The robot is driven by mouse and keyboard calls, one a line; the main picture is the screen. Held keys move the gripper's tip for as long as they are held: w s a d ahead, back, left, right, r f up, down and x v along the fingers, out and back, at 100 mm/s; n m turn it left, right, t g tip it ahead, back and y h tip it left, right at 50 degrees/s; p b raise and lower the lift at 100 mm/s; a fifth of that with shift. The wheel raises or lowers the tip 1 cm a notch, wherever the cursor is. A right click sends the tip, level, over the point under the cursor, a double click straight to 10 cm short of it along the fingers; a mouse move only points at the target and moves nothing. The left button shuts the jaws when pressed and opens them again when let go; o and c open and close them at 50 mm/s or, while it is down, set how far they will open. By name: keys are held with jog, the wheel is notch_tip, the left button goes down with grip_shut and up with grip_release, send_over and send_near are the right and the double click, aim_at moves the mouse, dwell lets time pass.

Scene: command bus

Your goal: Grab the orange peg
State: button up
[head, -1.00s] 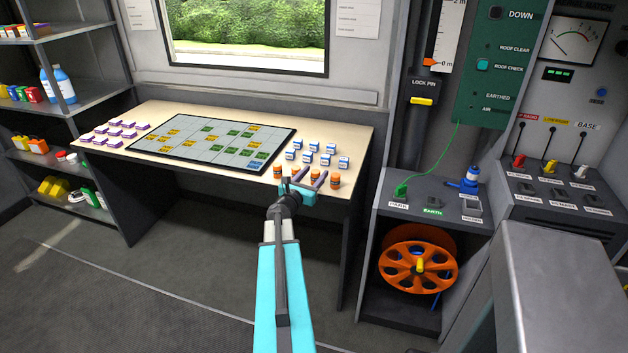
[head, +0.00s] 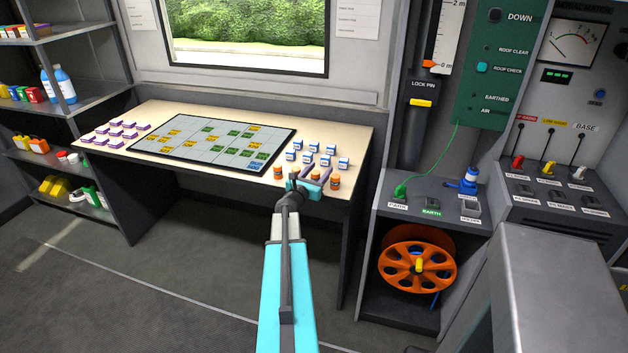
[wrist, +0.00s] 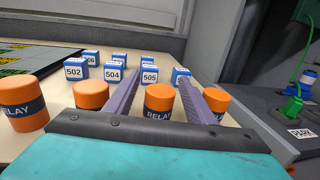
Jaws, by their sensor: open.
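Several orange pegs stand upright in a row near the front right of the table, each with a dark band; "RELAY" reads on some. In the head view one orange peg (head: 278,172) is left of my gripper (head: 311,172) and another orange peg (head: 335,182) is right of it. In the wrist view my gripper (wrist: 162,98) is open, and an orange peg (wrist: 159,98) shows between its two purple fingers. Other orange pegs (wrist: 91,95) stand outside the fingers, left and right. The lower part of the middle peg is hidden by the gripper body.
Blue-and-white numbered blocks (wrist: 76,69) stand just behind the pegs. A dark-framed board (head: 215,143) with green and yellow tiles lies left on the table (head: 330,137). Small purple-and-white blocks (head: 116,132) sit at the far left. A grey console (head: 432,208) stands to the right.

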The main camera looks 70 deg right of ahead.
aim_at(317, 174)
jog(key=shift+d, duration=0.5)
jog(key=c, duration=1.2)
jog(key=shift+o, duration=0.2)
jog(key=shift+r, duration=0.15)
jog(key=shift+s+r, duration=0.1)
jog(key=shift+r, duration=0.65)
jog(key=shift+a+r+b, duration=0.15)
jog(key=shift+r+b, duration=0.25)
jog(key=shift+r, duration=0.55)
jog(key=a, duration=0.3)
jog(key=s+a+b, duration=0.1)
jog(key=a, duration=0.2)
jog(key=s+a+b, duration=0.1)
jog(key=a, duration=0.2)
jog(key=shift+r, duration=0.35)
jog(key=a+p, duration=0.3)
jog(key=a, duration=0.1)
jog(key=shift+s+r, duration=0.35)
jog(key=shift+s, duration=0.05)
